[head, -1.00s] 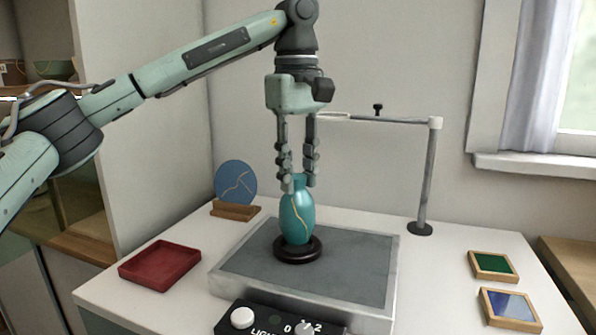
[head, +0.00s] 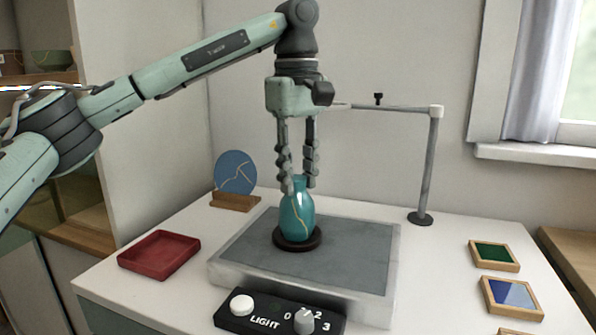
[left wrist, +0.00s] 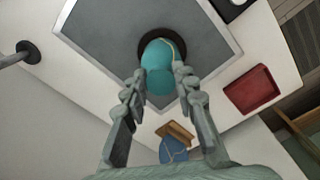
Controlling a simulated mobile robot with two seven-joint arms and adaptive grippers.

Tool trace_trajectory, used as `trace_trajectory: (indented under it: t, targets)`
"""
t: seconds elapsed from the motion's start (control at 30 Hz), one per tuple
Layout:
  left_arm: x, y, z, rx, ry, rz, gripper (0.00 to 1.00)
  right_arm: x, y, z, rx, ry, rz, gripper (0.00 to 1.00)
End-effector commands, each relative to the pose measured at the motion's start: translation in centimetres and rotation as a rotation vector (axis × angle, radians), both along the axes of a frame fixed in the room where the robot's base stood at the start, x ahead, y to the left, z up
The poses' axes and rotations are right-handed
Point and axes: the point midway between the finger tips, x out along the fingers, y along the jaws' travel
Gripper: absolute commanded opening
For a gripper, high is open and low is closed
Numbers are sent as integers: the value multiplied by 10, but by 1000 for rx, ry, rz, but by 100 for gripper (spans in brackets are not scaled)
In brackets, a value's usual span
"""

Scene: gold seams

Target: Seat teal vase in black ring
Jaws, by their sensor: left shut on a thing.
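The teal vase (head: 297,215) with a gold seam stands upright, its base at the black ring (head: 297,238) on the grey panel. It also shows in the left wrist view (left wrist: 160,68), with part of the ring (left wrist: 150,42) visible around its far side. My left gripper (head: 298,188) points straight down from above and is shut on the vase's neck. In the left wrist view the fingers (left wrist: 160,88) flank the vase. Whether the base rests fully inside the ring cannot be told. My right gripper is not in view.
A red tray (head: 158,254) lies left, a blue disc on a stand (head: 235,180) behind. A lamp post (head: 428,165) and framed tiles (head: 493,255) are right.

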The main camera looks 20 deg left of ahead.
Motion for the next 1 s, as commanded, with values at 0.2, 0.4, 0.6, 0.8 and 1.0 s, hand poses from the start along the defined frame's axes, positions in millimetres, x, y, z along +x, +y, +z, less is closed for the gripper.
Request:
trace_trajectory:
  t: [0.2, 0.4, 0.6, 0.8, 1.0]
  targets:
    - [0, 0, 0, -1, -1, 0, 0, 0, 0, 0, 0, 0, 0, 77]
    - [0, 0, 0, -1, -1, 0, 30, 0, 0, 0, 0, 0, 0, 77]
    - [0, 0, 0, -1, -1, 0, 51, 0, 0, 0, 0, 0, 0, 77]
    - [0, 0, -1, 1, 1, 0, 53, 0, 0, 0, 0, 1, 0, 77]
    - [0, 0, 0, 1, 1, 0, 69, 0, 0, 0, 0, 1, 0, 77]
